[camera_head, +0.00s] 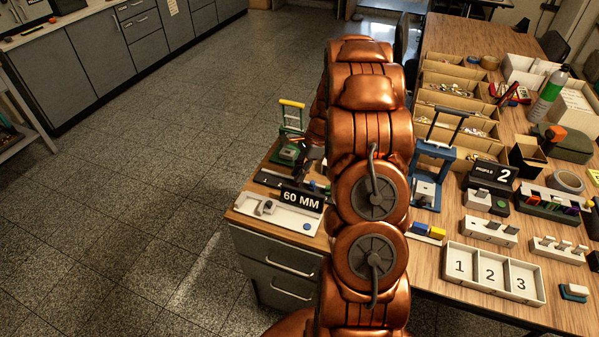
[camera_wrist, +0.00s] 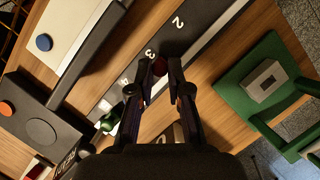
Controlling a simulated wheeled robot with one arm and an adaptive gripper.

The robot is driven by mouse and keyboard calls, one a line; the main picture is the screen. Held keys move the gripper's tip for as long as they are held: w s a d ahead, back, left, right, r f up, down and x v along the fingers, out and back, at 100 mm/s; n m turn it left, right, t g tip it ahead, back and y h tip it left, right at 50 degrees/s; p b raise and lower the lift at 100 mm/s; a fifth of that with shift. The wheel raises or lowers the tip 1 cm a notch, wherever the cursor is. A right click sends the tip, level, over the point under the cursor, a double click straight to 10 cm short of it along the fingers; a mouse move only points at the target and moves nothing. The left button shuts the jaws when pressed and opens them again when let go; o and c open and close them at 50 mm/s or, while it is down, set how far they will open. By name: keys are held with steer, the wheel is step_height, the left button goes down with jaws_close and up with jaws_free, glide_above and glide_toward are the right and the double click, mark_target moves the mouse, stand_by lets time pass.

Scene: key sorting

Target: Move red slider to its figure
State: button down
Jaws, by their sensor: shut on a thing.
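The red slider (camera_wrist: 160,68) shows as a small dark red round knob between my fingertips in the wrist view. My gripper (camera_wrist: 160,91) is shut on it, with a finger on each side. The knob sits at a dark rail (camera_wrist: 207,32) with white figures; it is beside the 3 (camera_wrist: 150,54), with the 2 (camera_wrist: 178,22) and the 4 (camera_wrist: 125,80) on either side along the rail. A green knob (camera_wrist: 108,122) is near my left finger. In the head view my arm hides most of the rail, and the red slider cannot be made out.
A green stand (camera_wrist: 236,98) is right of the rail in the wrist view. A white plate with a blue disc (camera_wrist: 43,42) lies to the left. In the head view a 60 MM sign (camera_head: 301,199) stands in front, and a blue stand (camera_head: 428,180) is right of my arm.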

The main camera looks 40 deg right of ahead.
mark_target(278, 182)
steer(key=w+a, duration=0.1)
steer(key=w, duration=0.2)
steer(key=w+a, duration=0.1)
steer(key=shift+w+a+p, duration=0.2)
steer(key=shift+a+p, duration=0.1)
steer(key=shift+p, duration=0.05)
steer(key=c, duration=1.1)
jaws_free()
steer(key=shift+r, duration=0.1)
steer(key=v, duration=1.2)
